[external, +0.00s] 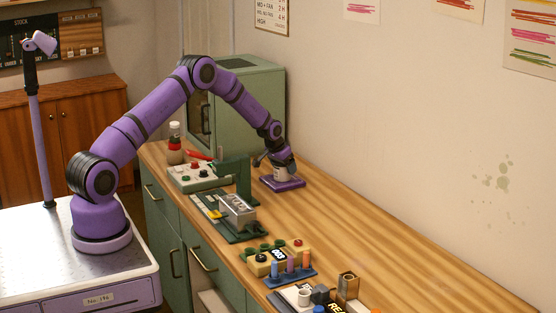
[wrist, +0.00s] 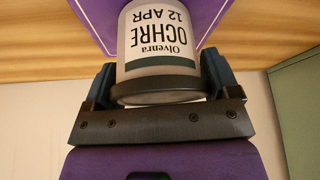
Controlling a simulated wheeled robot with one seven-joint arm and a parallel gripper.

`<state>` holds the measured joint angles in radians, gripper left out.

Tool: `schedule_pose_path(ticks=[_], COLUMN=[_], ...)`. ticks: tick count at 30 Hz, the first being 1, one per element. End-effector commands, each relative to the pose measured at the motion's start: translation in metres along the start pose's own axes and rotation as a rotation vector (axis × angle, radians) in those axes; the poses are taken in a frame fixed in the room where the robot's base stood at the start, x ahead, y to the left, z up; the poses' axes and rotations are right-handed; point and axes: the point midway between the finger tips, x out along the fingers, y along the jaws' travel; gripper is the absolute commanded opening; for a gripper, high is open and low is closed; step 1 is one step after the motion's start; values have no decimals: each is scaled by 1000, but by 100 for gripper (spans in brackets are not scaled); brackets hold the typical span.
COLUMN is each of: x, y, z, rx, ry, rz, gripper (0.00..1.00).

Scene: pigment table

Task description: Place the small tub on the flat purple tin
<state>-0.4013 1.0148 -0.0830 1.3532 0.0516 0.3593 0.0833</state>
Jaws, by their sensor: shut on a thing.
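The small tub (wrist: 160,45) is grey-white with a dark green band, a dark rim and a label reading "Olvenra OCHRE 12 APR". My gripper (wrist: 160,85) is shut on it, one finger on each side. In the external view the tub (external: 281,173) is upright under my gripper (external: 281,162), over the flat purple tin (external: 293,185). The tin also shows behind the tub in the wrist view (wrist: 206,18). I cannot tell whether the tub's base touches the tin.
A green cabinet (external: 250,105) stands behind the arm on the wooden bench (external: 390,235). A dark green stand (external: 238,175), a switch box (external: 198,177) and a grey metal block (external: 238,211) lie left and nearer. Several small items crowd the front. The bench's right side is clear.

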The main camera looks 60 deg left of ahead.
Motion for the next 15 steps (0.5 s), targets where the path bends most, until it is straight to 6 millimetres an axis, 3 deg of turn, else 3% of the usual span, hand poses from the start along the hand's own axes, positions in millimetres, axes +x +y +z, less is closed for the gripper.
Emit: schedule_pose_path(ticks=[10,11,13,15], x=[2,3,2,2], y=[0,0,0,0], z=[0,1,0,0], rx=[0,0,0,0], ry=[2,2,2,2], rz=[0,0,0,0], gripper=[51,84,100,100])
